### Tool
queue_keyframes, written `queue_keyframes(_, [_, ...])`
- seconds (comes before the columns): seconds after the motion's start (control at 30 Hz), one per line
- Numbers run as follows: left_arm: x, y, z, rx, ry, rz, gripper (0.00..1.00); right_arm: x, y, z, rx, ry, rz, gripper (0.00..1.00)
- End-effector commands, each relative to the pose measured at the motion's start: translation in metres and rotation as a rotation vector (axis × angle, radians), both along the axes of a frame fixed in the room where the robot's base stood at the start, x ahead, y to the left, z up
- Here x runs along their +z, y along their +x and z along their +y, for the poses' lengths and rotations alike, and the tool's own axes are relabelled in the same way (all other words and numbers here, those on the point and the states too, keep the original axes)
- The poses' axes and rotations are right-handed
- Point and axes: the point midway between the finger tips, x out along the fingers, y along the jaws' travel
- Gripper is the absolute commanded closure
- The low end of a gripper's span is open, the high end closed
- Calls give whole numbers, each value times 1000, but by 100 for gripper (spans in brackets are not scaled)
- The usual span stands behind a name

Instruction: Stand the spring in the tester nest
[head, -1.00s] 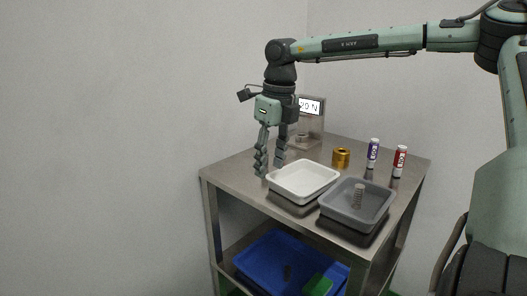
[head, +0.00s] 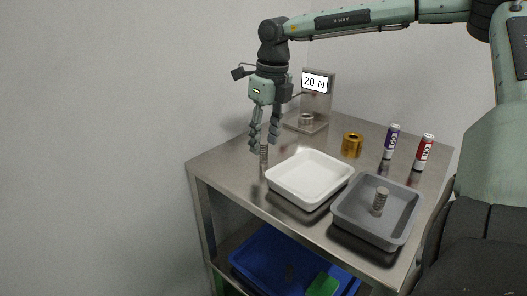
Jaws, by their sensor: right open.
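A slim coil spring (head: 264,155) stands on the steel table beside the left corner of the white tray. Another grey spring (head: 380,201) stands in the grey tray (head: 349,221). The tester (head: 318,98) stands at the back with a "20 N" display, and its round nest (head: 306,120) on the base looks empty. My right gripper (head: 263,148) is open and points down. Its fingertips are around or just above the top of the spring on the table; I cannot tell whether they touch it. My left gripper is not in view.
The white tray (head: 312,157) is empty. A brass cylinder (head: 352,144), a purple marked tube (head: 391,141) and a red one (head: 424,152) stand behind the trays. A blue bin (head: 262,272) is on the lower shelf. Table between gripper and tester is clear.

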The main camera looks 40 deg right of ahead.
Motion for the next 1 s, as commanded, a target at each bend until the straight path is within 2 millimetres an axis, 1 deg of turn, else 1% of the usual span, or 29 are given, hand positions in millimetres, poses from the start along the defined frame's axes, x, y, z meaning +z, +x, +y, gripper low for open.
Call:
queue_keyframes(0.1, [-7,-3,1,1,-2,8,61,-18,4,-5,-1,1,5,57])
queue_keyframes(0.2, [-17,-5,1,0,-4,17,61,-33,6,-5,0,0,3,57])
queue_keyframes(0.27, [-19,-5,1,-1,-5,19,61,-38,7,-5,-1,0,3,57])
queue_keyframes(0.37, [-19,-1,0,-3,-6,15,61,-42,8,-5,-1,0,0,57])
queue_keyframes(0.53, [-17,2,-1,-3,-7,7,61,-42,8,-5,-1,0,-1,57])
queue_keyframes(0.57, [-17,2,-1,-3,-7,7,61,-42,8,-5,-1,0,-1,58])
queue_keyframes(0.9, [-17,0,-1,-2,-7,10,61,-42,8,-5,-1,-1,-1,100])
queue_keyframes(1.0, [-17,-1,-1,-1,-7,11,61,-41,8,-5,-1,-1,-1,100])
